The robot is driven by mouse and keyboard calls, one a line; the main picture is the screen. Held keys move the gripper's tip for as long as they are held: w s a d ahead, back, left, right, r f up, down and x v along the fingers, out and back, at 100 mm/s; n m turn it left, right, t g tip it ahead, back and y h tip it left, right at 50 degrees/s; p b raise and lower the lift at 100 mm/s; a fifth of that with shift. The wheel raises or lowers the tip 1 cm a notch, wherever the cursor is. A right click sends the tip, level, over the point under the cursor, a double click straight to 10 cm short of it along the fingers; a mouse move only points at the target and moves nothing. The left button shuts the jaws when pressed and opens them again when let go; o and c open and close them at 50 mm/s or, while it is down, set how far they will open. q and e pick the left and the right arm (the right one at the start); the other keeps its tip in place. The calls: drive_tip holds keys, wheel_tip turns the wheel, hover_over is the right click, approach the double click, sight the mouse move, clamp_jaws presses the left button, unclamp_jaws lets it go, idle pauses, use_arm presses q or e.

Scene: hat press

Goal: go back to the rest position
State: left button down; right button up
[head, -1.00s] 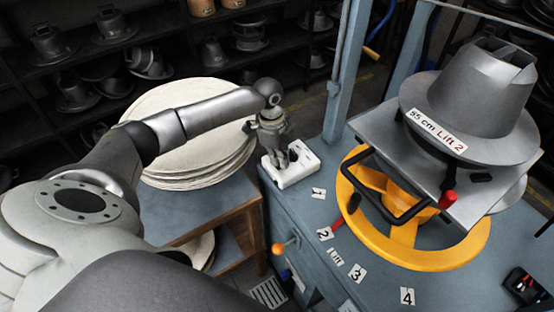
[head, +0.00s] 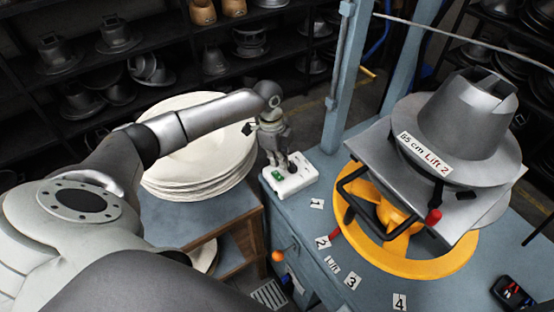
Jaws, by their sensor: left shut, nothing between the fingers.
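My left gripper (head: 283,163) hangs from my arm at the centre left, fingers pointing down. It is shut with nothing in it. Its tips are at the back edge of a white control box (head: 305,181) in the picture; I cannot tell the exact gap. A green button (head: 277,175) shows on the box, beside a dark one. My right gripper is out of view.
A blue press table (head: 375,292) carries a yellow handwheel (head: 440,266) and a grey hat mould (head: 468,112). A blue post (head: 341,95) stands behind the box. Pale hat bodies (head: 215,170) are stacked behind my left arm. Dark shelves (head: 165,60) line the back.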

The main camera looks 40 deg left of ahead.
use_arm(q)
drive_tip(key=shift+r+p, duration=0.5)
drive_tip(key=shift+r, duration=0.3)
